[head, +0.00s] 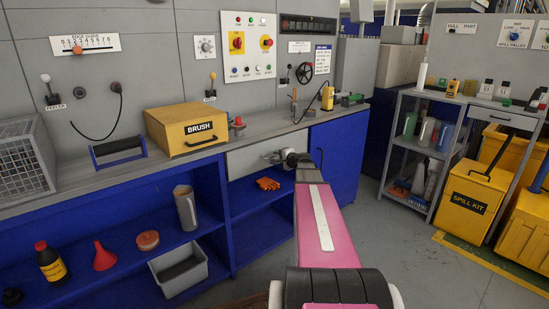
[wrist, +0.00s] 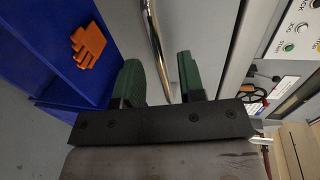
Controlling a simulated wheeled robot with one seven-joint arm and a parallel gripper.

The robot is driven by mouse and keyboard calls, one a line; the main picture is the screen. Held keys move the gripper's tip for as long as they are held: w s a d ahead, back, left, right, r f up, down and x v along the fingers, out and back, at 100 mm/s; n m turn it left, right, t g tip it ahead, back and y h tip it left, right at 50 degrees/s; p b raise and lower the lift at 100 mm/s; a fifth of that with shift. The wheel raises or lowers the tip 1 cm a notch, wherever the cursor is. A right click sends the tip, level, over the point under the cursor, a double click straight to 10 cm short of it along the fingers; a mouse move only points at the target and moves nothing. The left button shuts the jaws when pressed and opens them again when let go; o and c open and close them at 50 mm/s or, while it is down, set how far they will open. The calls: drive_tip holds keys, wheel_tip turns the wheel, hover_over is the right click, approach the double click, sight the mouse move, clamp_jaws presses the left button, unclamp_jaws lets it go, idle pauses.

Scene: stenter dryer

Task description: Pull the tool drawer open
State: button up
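The tool drawer (head: 245,160) is the light grey front under the worktop, right of the middle of the blue bench. It looks shut, about flush with the bench. Its handle is a shiny metal bar (wrist: 154,38) in the wrist view. My gripper (wrist: 159,80) has two green fingers, one on each side of the bar, with a gap between them and the bar. It is open. In the head view my gripper (head: 274,157) is in front of the drawer, and my arm hides the drawer's right part.
The worktop (head: 262,137) overhangs the drawer. Orange gloves (head: 268,184) lie on the blue shelf below and show in the wrist view (wrist: 88,46). A yellow brush box (head: 187,130) stands on the worktop. A blue panel (head: 340,155) is to the right. The grey floor is clear there.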

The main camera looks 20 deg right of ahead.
sight(274, 156)
drive_tip(key=shift+x, duration=1.6)
clamp_jaws()
drive_tip(key=shift+s, duration=0.15)
